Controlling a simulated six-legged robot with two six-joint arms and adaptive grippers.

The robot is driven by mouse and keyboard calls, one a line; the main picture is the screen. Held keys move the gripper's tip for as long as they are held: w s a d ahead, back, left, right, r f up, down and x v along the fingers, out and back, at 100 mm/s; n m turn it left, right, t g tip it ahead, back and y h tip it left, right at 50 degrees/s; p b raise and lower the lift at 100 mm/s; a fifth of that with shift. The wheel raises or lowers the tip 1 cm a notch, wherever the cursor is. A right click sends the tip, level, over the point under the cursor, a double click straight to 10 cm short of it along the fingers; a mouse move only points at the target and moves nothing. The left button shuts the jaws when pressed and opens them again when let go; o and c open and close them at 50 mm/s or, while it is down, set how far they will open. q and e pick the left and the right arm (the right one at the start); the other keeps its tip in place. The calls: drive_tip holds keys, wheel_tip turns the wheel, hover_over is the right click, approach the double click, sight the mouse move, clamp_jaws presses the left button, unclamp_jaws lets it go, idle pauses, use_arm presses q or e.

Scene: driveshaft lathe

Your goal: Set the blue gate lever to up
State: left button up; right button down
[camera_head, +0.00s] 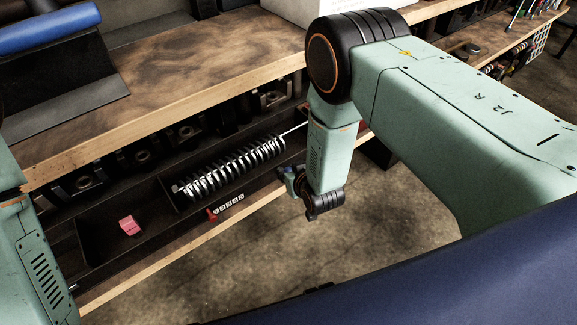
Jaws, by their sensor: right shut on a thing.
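My right arm comes in from the right, and its wrist hangs down at the front edge of the lower shelf. My right gripper (290,174) is small and partly hidden by the wrist. It is shut at the blue gate lever (288,169), of which only a small bluish patch shows; the lever's angle cannot be made out. A red lever (212,214) sits further left on the same front edge, beside a strip of white labels (229,204). My left arm shows at the left edge, but its gripper is out of view.
A coiled metal spring or screw (235,168) lies in the dark shelf trough behind the levers. A pink block (129,225) lies in the left compartment. The wooden bench top (200,75) overhangs behind. The floor in front is clear.

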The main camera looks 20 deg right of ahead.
drive_tip(key=shift+w+a+r+g+h+p, duration=0.1)
drive_tip(key=shift+w+r+g+h+p, duration=0.15)
drive_tip(key=shift+g+p, duration=0.45)
drive_tip(key=c, duration=1.1)
unclamp_jaws()
drive_tip(key=v, duration=1.2)
drive_tip(key=shift+r, duration=0.15)
drive_tip(key=s+d+f+g, duration=0.1)
drive_tip(key=s+f+g, duration=0.1)
drive_tip(key=s, duration=0.7)
drive_tip(key=s+d+f+g, duration=0.2)
drive_tip(key=s+g, duration=0.2)
drive_tip(key=s, duration=0.6)
drive_tip(key=s+d+f+m+g, duration=0.1)
drive_tip(key=s+d+f+g, duration=0.1)
drive_tip(key=s, duration=0.7)
drive_tip(key=shift+s+d+f+g+h, duration=0.25)
drive_tip(key=shift+s+g, duration=0.15)
drive_tip(key=shift+g, duration=0.2)
